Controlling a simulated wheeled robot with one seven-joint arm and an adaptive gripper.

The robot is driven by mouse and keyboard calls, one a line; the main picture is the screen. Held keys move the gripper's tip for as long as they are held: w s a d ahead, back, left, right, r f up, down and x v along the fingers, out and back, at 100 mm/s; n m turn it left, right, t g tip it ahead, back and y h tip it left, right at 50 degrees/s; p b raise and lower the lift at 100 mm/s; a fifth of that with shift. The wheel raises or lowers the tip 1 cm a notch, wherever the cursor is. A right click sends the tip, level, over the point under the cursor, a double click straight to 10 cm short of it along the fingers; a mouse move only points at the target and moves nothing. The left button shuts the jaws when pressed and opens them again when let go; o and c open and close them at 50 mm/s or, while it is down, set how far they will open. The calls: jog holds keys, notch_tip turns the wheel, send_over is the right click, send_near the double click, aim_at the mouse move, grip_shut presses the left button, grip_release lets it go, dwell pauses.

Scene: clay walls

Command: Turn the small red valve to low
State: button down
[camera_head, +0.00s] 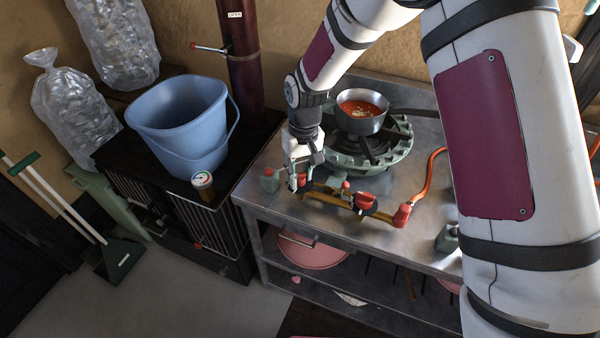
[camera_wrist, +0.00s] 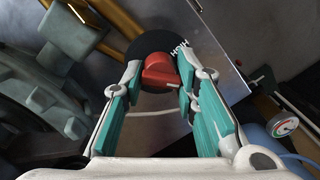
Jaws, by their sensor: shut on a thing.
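The small red valve (camera_wrist: 158,72) is a red knob on a black dial (camera_wrist: 150,46) in the wrist view. A white "HIGH" label shows at the dial's upper right; no "low" label is visible. My gripper (camera_wrist: 159,78) has one teal-and-white finger on each side of the knob and is shut on it. In the head view my gripper (camera_head: 298,181) is at the left end of the brass pipe (camera_head: 330,198), and it mostly hides the knob there. A larger red knob (camera_head: 365,201) on a black dial sits further right on the same pipe.
A pot of red soup (camera_head: 362,110) stands on the green burner (camera_head: 365,150) behind the pipe. An orange hose (camera_head: 430,177) runs at the right of the metal table (camera_head: 265,205). A blue bucket (camera_head: 180,125) and a round gauge (camera_head: 202,181) are to the left.

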aim_at(303, 173)
jog(key=c, duration=1.3)
grip_release()
jog(key=shift+d, duration=0.1)
notch_tip(303, 173, up, 12)
jog(key=shift+d, duration=0.25)
jog(key=shift+w, duration=0.1)
jog(key=s+d+r+m+t+p, duration=0.1)
jog(key=s+d+r+m+t, duration=0.1)
jog(key=s+d+r, duration=1.25)
jog(key=s+d+r+m+t, duration=0.1)
jog(key=s+d, duration=0.2)
jog(key=s, duration=0.4)
jog(key=s+d+r+m+t+p, duration=0.1)
jog(key=s+d+r+m, duration=0.1)
jog(key=s+d, duration=0.2)
jog(key=s, duration=0.3)
jog(key=shift+s+r+h, duration=0.25)
jog(key=shift+s+h, duration=0.05)
jog(key=shift+s, duration=0.1)
